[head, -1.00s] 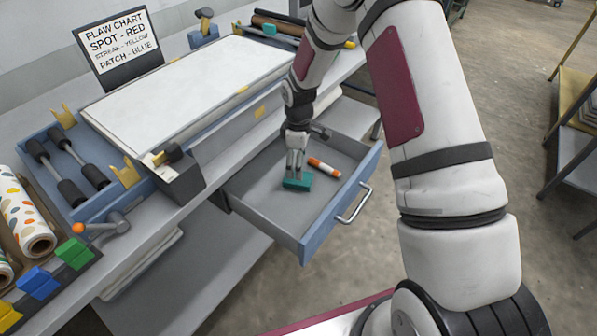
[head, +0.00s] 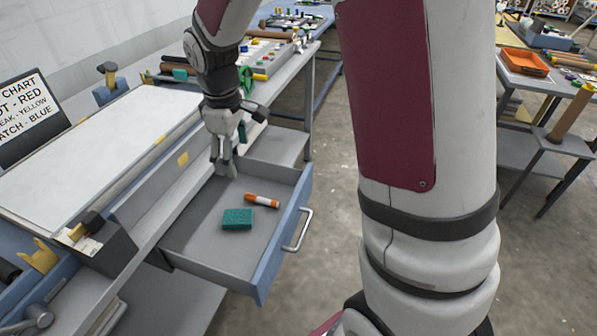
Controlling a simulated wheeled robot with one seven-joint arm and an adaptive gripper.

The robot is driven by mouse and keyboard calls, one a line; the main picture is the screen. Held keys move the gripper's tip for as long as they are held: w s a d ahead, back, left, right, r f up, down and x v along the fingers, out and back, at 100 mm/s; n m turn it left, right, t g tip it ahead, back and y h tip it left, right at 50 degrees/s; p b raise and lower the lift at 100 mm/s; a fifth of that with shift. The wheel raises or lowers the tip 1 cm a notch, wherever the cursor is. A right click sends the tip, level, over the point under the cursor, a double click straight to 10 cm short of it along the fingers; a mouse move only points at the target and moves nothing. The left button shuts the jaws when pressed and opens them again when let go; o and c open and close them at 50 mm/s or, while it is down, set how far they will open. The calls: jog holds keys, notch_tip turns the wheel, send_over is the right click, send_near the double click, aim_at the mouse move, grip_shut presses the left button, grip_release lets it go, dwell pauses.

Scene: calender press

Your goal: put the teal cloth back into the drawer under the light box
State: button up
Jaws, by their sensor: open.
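The teal cloth (head: 237,219), a small folded block, lies flat on the floor of the open drawer (head: 190,253) under the light box (head: 95,150). My gripper (head: 224,170) is open and empty. It points down over the far left part of the drawer, behind the cloth and apart from it. An orange and white marker (head: 262,201) lies in the drawer to the right of the cloth.
The drawer is pulled out, its silver handle (head: 299,230) facing the free floor at right. A flaw chart sign (head: 28,118) stands behind the light box. A dark box (head: 95,243) sits at its front left. Other benches stand at far right.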

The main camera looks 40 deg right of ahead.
jog(key=s+r+m+t, duration=0.2)
jog(key=s+r+m, duration=0.2)
jog(key=s+r, duration=0.85)
jog(key=s+m+t, duration=0.1)
jog(key=s+m, duration=0.3)
jog(key=s, duration=0.9)
jog(key=shift+s+a+r+y, duration=0.15)
jog(key=shift+a+r+y, duration=0.2)
jog(key=shift+y, duration=0.05)
